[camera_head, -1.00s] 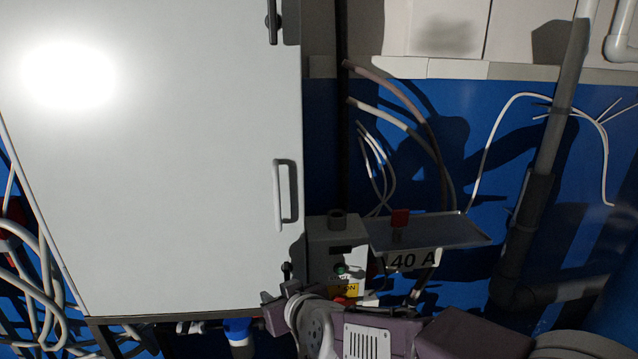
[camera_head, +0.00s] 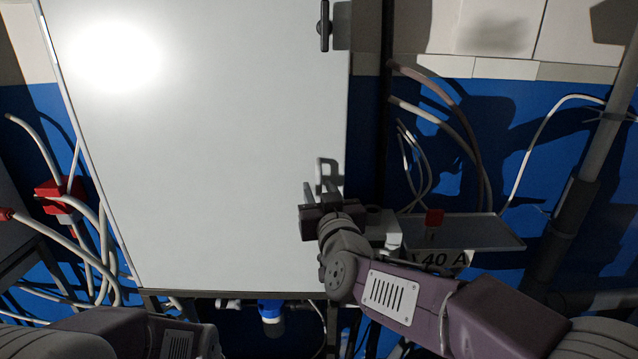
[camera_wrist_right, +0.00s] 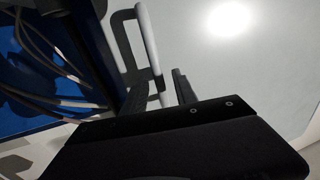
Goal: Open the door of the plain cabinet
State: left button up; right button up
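The plain cabinet's door (camera_head: 220,140) is a large pale grey panel in the head view and looks closed. Its upright bar handle (camera_head: 328,172) is near the door's right edge, its lower part hidden by my right gripper (camera_head: 320,194). In the right wrist view the pale handle (camera_wrist_right: 148,38) runs down between the two dark fingers of my right gripper (camera_wrist_right: 160,92). The fingers are apart, one on each side of the bar, with gaps visible. My left arm shows at the bottom left, but its gripper is out of view.
A black latch (camera_head: 325,26) sits high on the door's right edge. Cables and a red connector (camera_head: 60,192) hang at the left.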

jog(key=shift+w+a+r, duration=0.1)
jog(key=shift+w, duration=0.45)
grip_shut()
dwell(1.0)
